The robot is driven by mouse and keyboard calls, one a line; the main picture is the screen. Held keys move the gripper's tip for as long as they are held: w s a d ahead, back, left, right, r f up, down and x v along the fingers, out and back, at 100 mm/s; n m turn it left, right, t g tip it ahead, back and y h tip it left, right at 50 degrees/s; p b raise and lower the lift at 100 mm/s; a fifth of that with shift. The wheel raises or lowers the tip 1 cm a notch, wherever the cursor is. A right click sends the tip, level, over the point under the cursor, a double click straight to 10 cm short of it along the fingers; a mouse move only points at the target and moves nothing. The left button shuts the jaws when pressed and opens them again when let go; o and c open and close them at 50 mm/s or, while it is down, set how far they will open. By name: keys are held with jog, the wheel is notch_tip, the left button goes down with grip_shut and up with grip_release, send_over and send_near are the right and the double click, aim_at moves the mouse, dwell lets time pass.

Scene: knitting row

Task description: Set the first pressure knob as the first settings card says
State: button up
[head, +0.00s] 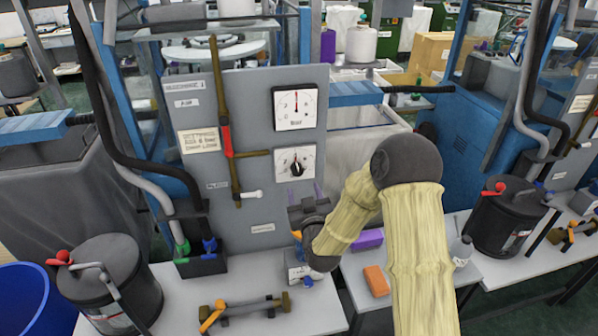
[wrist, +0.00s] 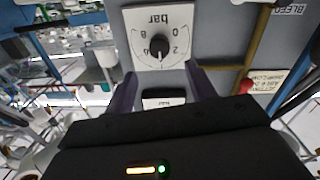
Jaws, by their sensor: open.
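The first pressure knob (head: 296,168) is a small black knob on a white square dial plate (head: 283,156), on the grey panel below a gauge. In the wrist view the knob (wrist: 160,47) appears upside down, with "bar" and numerals around it; its exact setting is hard to read. The first settings card (head: 199,140) is cream, left on the panel; its small print is not clearly legible. My gripper (head: 304,191) is open and empty, just below the dial plate. In the wrist view its purple fingers (wrist: 160,72) stand apart, one on each side below the knob.
A dark canister (head: 110,280), an orange block (head: 376,281) and a purple block (head: 368,239) are on the white tables.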

aim_at(298, 173)
jog(key=p+x, duration=0.2)
jog(key=x, duration=0.6)
jog(key=shift+w, duration=0.35)
jog(key=c, duration=1)
jog(key=shift+o, duration=0.2)
